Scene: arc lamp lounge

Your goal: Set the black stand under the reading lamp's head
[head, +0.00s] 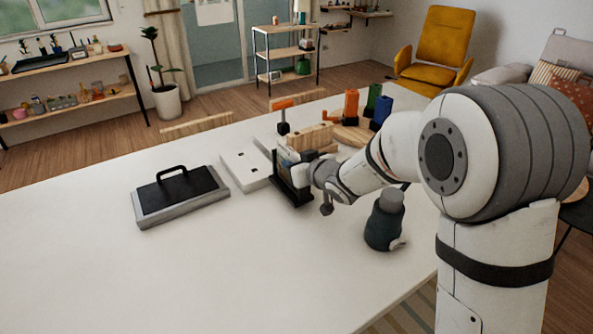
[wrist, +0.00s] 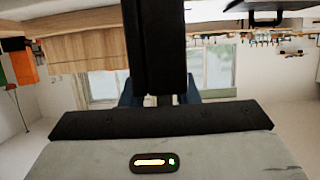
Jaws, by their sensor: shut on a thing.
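My gripper (head: 300,172) is near the middle of the white table, in line with a black stand (head: 291,190) that has a low base and an upright part. In the wrist view the black stand (wrist: 154,45) is a dark upright slab between the fingers (wrist: 160,98), which are shut on it. Whether its base touches the table is hard to tell. I cannot surely pick out the reading lamp. A small orange-topped piece on a dark post (head: 284,112) stands behind the gripper.
A black-topped grey tray with a handle (head: 180,196) lies left on the table (head: 240,270). White flat plates (head: 246,166) lie beside the stand. A dark green bottle-like thing (head: 383,226) stands right, near my arm. Orange, green and blue blocks (head: 351,106) stand behind. The table's front left is clear.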

